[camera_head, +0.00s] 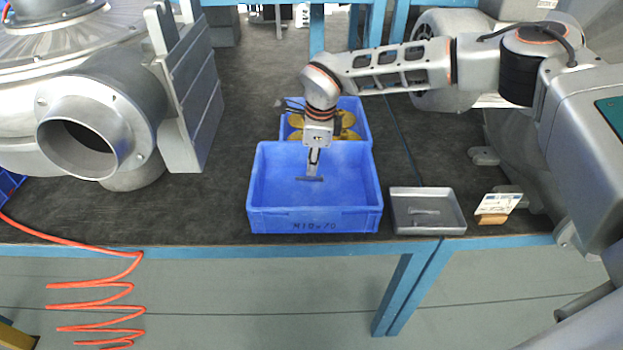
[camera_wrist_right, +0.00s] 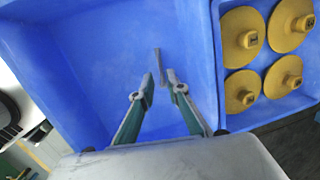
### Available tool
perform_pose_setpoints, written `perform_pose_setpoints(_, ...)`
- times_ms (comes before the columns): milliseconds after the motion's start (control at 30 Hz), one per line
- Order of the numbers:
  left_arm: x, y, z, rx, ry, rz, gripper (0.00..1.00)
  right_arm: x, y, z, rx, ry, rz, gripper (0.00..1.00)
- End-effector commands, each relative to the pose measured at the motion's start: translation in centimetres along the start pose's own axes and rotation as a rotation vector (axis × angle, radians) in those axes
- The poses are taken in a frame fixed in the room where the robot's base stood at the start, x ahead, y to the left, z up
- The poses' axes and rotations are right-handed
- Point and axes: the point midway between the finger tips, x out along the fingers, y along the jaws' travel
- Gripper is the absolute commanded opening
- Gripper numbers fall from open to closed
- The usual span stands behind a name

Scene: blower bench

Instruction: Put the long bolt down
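A long bolt (camera_head: 310,179) lies crosswise under the tip of my right gripper (camera_head: 313,172), inside the blue box (camera_head: 315,222) marked M10x70. In the right wrist view the bolt (camera_wrist_right: 159,66) shows as a thin grey shaft that reaches between the two fingertips of my right gripper (camera_wrist_right: 161,82). The fingertips stand a little apart, with narrow gaps beside the shaft. The bolt is at or close to the box floor; whether it touches the floor is hard to tell. My left gripper is not in view.
A second blue box (camera_head: 364,108) with yellow round parts (camera_head: 347,121) stands behind. A grey metal tray (camera_head: 455,229) holding a small grey part (camera_head: 424,212) is at the right, beside a small card (camera_head: 499,203). A large blower (camera_head: 95,120) fills the left. The box floor around the bolt is clear.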

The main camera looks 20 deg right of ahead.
Motion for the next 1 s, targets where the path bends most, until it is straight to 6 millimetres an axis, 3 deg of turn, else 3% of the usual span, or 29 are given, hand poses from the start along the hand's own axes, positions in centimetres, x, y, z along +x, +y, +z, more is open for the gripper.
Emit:
perform_pose_setpoints(200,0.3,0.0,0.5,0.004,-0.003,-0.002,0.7,3.6,0.0,0.1,-0.001,0.002,0.005,0.15)
perform_pose_setpoints(300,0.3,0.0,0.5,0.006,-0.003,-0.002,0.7,4.3,-0.1,0.1,0.0,0.001,0.003,0.15)
perform_pose_setpoints(500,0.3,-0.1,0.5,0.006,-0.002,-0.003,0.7,4.2,-0.1,0.1,0.0,0.001,0.001,0.15)
perform_pose_setpoints(600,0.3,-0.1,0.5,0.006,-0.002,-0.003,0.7,4.2,-0.1,0.1,0.0,0.001,0.001,0.0)
perform_pose_setpoints(1000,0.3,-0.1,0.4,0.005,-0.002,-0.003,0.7,4.0,-0.2,0.1,-0.001,0.0,0.001,0.0)
